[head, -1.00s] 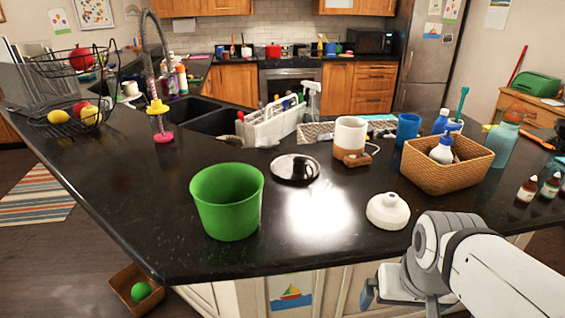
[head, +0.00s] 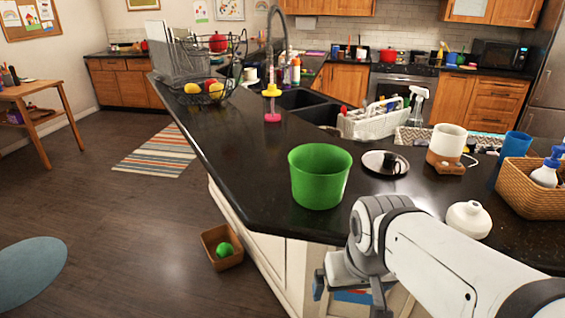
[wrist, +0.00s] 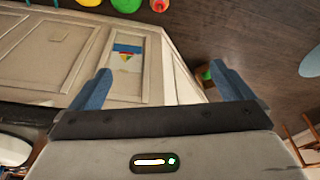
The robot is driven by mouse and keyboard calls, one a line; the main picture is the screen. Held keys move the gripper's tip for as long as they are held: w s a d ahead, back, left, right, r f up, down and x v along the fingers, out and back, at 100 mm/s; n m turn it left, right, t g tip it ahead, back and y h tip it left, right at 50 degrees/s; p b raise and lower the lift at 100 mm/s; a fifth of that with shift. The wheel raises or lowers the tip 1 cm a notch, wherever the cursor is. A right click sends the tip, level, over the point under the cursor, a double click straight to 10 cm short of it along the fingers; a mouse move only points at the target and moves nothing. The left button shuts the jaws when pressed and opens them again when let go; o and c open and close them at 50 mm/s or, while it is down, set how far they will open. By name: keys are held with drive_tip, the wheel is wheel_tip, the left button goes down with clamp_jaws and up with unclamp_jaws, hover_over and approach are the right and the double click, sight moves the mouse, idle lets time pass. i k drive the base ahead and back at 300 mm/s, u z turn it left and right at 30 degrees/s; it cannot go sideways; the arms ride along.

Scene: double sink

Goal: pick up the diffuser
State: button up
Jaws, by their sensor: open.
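A squat white rounded vessel with a short neck (head: 468,219), which looks like the diffuser, stands upright on the black counter near its front edge. A white cup-shaped device on a wooden base (head: 447,144) stands behind it; I cannot rule out that this is the diffuser. My gripper (head: 348,296) is low in front of the counter's cabinet side, left of the white vessel and apart from it. In the wrist view my gripper (wrist: 160,70) has its two blue fingers wide apart with nothing between them. Neither white object can be made out there.
A green bin (head: 319,180) stands on the counter left of the white vessel. A shiny round plate (head: 374,163) lies behind it. A wicker basket (head: 530,196) with bottles is at the right. A box with a green ball (head: 222,251) sits on the floor. The counter's left stretch is mostly clear.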

sight(447, 142)
drive_tip(key=z, duration=0.35)
drive_tip(key=k, duration=1.15)
drive_tip(key=z, duration=0.95)
drive_tip(key=i, duration=1.3)
drive_tip(key=u, duration=0.7)
